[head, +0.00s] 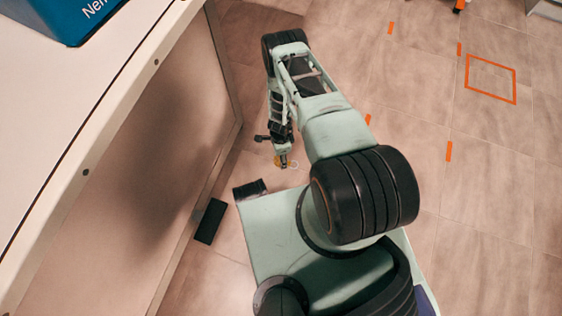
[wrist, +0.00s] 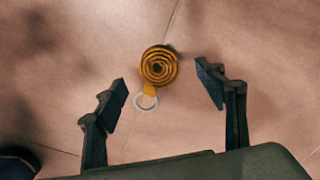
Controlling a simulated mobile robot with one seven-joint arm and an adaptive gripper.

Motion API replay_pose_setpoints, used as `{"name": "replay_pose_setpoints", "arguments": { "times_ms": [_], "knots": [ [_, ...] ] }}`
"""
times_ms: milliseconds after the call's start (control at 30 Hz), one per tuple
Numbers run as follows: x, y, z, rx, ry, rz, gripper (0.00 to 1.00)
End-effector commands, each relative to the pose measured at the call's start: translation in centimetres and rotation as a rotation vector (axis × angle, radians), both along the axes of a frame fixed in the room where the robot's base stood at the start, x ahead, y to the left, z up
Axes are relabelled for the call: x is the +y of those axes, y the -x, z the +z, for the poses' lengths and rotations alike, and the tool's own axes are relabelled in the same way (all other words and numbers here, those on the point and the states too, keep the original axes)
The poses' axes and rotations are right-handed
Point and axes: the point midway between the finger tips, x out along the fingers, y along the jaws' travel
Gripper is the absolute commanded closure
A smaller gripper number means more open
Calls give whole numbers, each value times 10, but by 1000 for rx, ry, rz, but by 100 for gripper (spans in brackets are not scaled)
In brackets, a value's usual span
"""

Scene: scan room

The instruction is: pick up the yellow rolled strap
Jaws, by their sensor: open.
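The yellow rolled strap (wrist: 160,66) lies on the tiled floor as a flat spiral coil. A short tail runs from it to a pale metal ring (wrist: 145,102). In the wrist view, my gripper (wrist: 164,88) is open, with one finger to each side of the strap and touching neither side. The coil sits slightly beyond the fingertips in that picture. In the head view, the strap (head: 279,161) is a small yellow patch, partly hidden behind my gripper (head: 283,163). The exact height of the fingers above the floor cannot be told.
A large pale cabinet or counter (head: 150,150) stands at the left, with a blue box (head: 75,18) on top. A black block (head: 210,221) is on the floor beside it. Orange tape marks (head: 491,79) lie on the floor to the right, where the floor is open.

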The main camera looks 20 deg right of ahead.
Motion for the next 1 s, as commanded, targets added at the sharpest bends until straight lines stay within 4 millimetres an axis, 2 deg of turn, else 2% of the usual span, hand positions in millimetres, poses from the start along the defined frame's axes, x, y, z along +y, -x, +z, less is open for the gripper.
{"name": "replay_pose_setpoints", "arguments": {
  "times_ms": [33, 167, 433, 833, 900, 1000],
  "knots": [
    [1, 2, -14, 0, 0, 1, 36],
    [1, 2, -32, -1, 1, 2, 36],
    [1, 2, -33, -1, 0, 1, 36],
    [1, 2, -33, 0, 0, 1, 80],
    [1, 2, -33, -1, 0, 1, 85],
    [1, 2, -33, -1, 0, 1, 85]
  ]
}}
